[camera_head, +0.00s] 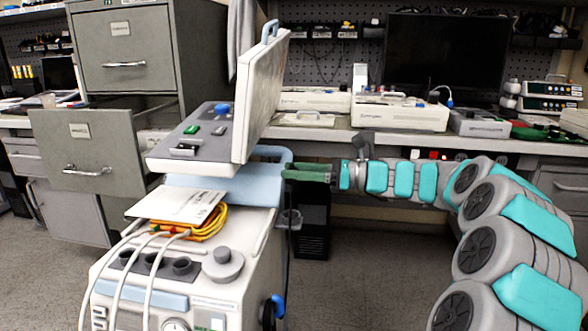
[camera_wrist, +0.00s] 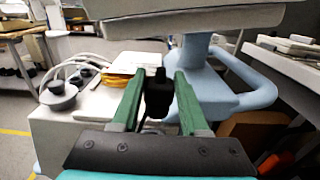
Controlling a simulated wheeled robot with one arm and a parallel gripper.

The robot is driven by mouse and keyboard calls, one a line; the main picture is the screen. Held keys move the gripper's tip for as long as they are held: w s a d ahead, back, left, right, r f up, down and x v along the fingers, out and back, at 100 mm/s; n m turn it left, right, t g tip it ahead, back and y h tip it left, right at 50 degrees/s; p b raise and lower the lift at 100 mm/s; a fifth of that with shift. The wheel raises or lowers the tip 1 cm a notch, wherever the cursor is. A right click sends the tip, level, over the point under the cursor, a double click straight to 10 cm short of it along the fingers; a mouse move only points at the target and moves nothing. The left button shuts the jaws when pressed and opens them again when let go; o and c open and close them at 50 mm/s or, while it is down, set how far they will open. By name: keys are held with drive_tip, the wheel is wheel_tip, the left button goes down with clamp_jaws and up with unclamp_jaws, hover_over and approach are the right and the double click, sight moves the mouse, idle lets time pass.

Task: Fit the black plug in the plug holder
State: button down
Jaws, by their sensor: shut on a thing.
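My gripper (camera_head: 288,173) reaches in from the right, with its green fingers level beside the cart's light-blue handle and under the tilted monitor. In the wrist view, its two fingers (camera_wrist: 158,90) are closed on the black plug (camera_wrist: 158,94), which stands upright between them with a dark cord below. I cannot make out the plug in the head view. A small dark grey cup-like bracket (camera_head: 290,219) sticks out from the cart's right side below my gripper. It may be the plug holder, but I cannot tell for sure.
The white cart (camera_head: 240,255) carries a tilted monitor (camera_head: 262,95), a paper (camera_head: 180,203), yellow cables (camera_head: 212,222) and grey knobs. The blue handle (camera_wrist: 240,95) is close to my right finger. A workbench (camera_head: 400,140) with devices stands behind.

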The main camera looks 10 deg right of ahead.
sight(295, 189)
drive_tip(key=shift+s+a, duration=0.15)
drive_tip(key=b, duration=0.2)
drive_tip(key=shift+f+b, duration=0.2)
drive_tip(key=shift+b, duration=0.15)
drive_tip(key=shift+r+p, duration=0.45)
drive_tip(key=shift+p, duration=0.35)
drive_tip(key=shift+f+b, duration=0.55)
drive_tip(key=shift+f, duration=2.25)
drive_tip(key=shift+f, duration=1.6)
drive_tip(key=shift+c, duration=1.7)
unclamp_jaws()
